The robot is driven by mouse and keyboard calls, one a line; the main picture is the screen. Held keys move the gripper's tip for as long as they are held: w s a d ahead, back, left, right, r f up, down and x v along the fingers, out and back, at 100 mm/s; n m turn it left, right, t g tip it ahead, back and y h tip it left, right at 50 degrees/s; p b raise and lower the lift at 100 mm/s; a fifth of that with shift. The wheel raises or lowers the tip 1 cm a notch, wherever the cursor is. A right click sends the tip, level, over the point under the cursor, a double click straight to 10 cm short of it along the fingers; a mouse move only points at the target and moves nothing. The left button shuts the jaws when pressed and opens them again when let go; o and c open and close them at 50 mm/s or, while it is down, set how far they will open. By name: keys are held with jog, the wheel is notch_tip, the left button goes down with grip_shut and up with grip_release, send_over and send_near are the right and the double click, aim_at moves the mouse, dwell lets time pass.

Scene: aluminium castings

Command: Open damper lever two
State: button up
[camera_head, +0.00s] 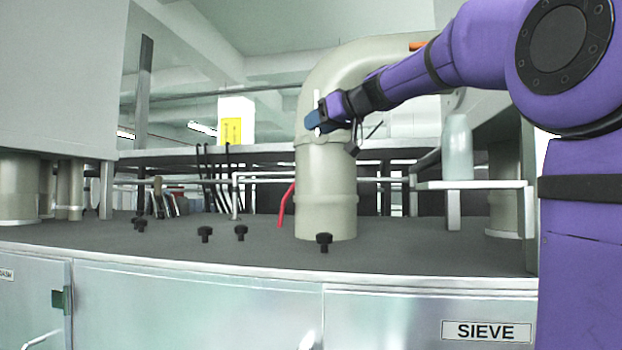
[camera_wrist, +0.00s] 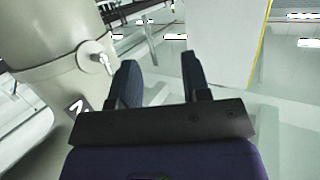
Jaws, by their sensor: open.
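In the wrist view, a thick beige duct (camera_wrist: 45,40) fills the left side. A small metal damper lever (camera_wrist: 103,60) on a round pivot sticks out from it, with a label marked "2" (camera_wrist: 78,106) below. My gripper (camera_wrist: 158,78) is open and empty, its two dark fingers apart; the lever is left of the left finger, not between them. In the head view, the duct (camera_head: 327,205) rises from the dark worktop and bends right. My gripper (camera_head: 317,118) is in front of its upper part. A pale upright piece shows there; I cannot tell whether it is the lever.
Several black knobs (camera_head: 324,242) stand on the dark worktop (camera_head: 150,240). A red curved handle (camera_head: 286,205) is beside the duct. A pale bottle (camera_head: 457,147) stands on a small shelf at right. A "SIEVE" label (camera_head: 486,331) is on the front panel.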

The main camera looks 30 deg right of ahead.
jog(key=s+a+f+g, duration=0.2)
jog(key=s+a+f, duration=0.2)
jog(key=f, duration=0.2)
jog(key=s+a+f+m+g, duration=0.1)
jog(key=s+a+f+g, duration=0.1)
jog(key=s+a+f, duration=0.2)
jog(key=shift+s+f+h, duration=0.3)
jog(key=shift+s+f, duration=0.1)
jog(key=shift+f, duration=1.3)
jog(key=shift+a, duration=0.1)
jog(key=s+a+f+m+g+h, duration=0.1)
jog(key=s+f+g, duration=0.1)
jog(key=s+f, duration=0.8)
jog(key=s+a+f+g+h, duration=0.2)
jog(key=s+f+g, duration=0.1)
jog(key=s+f, duration=0.7)
notch_tip(320, 180, down, 4)
jog(key=shift+a+f+m, duration=0.1)
jog(key=shift+a+m, duration=0.2)
jog(key=shift+m, duration=0.1)
